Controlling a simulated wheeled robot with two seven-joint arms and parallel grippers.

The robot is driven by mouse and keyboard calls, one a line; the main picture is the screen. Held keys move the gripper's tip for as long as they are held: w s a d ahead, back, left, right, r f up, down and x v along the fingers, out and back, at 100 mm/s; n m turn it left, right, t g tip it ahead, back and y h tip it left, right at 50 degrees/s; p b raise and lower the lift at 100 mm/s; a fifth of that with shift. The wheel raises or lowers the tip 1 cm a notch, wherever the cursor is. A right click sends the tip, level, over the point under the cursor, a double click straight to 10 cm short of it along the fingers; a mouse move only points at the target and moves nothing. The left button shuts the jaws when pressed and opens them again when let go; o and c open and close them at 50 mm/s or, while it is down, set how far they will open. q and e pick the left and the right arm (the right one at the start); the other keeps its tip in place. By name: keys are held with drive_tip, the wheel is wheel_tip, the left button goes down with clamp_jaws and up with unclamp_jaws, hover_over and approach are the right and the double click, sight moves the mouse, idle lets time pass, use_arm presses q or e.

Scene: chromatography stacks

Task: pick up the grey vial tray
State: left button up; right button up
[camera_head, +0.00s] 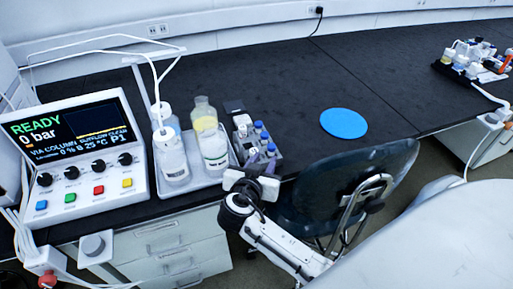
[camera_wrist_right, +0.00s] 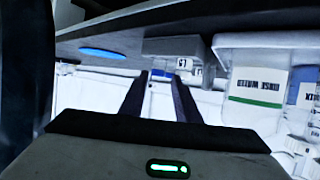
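The grey vial tray (camera_head: 278,166) stands on the black bench in the head view, just right of the white bottle tray, holding several small blue-capped vials (camera_head: 258,126). My right gripper (camera_head: 252,182) is at the bench's front edge, close in front of the grey tray. In the right wrist view the grey tray (camera_wrist_right: 172,46) appears upside down ahead of the fingers. The right gripper's fingers (camera_wrist_right: 160,76) are apart, with a blue-capped vial visible in the gap beyond them. I cannot tell whether they touch anything. My left gripper is not in view.
A white tray (camera_head: 204,178) with bottles stands immediately left, beside a control unit (camera_head: 82,150) reading READY. A blue disc (camera_head: 344,123) lies on clear bench to the right. A dark chair (camera_head: 345,190) stands at the front edge. Another vial group (camera_head: 470,62) is far right.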

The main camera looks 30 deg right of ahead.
sight(270, 150)
drive_tip(key=b+x, duration=0.1)
drive_tip(key=x, duration=0.5)
drive_tip(key=shift+w+d, duration=0.1)
drive_tip(key=shift+d, duration=0.2)
drive_tip(key=shift+c, duration=0.4)
drive_tip(key=shift+r, duration=0.15)
clamp_jaws()
